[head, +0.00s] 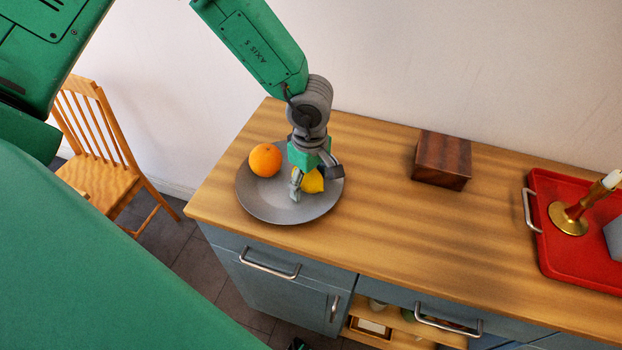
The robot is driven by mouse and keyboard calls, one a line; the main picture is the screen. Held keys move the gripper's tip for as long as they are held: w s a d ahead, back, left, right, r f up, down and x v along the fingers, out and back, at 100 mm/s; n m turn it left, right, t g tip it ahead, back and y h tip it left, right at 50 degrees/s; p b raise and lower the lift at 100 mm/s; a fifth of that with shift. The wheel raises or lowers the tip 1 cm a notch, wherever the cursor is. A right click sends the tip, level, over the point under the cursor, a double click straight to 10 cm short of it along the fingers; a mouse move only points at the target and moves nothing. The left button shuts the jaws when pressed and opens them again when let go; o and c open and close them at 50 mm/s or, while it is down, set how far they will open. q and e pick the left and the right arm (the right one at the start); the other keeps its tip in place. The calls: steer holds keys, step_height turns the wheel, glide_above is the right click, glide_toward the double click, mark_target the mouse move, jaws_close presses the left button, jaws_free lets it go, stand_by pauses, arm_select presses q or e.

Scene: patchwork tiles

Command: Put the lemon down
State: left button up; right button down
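The yellow lemon (313,183) is at the right part of a round grey plate (263,207) on the wooden counter. My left gripper (311,184) reaches down over the plate from above. Its fingers are on both sides of the lemon and look closed on it, partly hiding it. I cannot tell whether the lemon touches the plate. An orange (265,160) lies on the plate to the left of the gripper, apart from it. My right gripper is not in view.
A dark wooden block (442,160) stands on the counter to the right. Beyond it is a red tray (552,188) with a brass candlestick (568,218). The counter (400,225) between plate and tray is clear in front. A wooden chair (105,165) stands at the left.

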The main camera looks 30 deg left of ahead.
arm_select(q)
steer(key=shift+a+f, duration=0.15)
steer(key=shift+a, duration=0.45)
steer(key=r, duration=0.7)
steer(key=d+r+p, duration=0.1)
steer(key=r, duration=0.3)
steer(key=shift+w+r, duration=0.1)
steer(key=shift+a+r, duration=0.45)
steer(key=shift+r, duration=0.15)
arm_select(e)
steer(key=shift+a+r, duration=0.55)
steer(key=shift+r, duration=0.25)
arm_select(q)
steer(key=shift+d, duration=0.35)
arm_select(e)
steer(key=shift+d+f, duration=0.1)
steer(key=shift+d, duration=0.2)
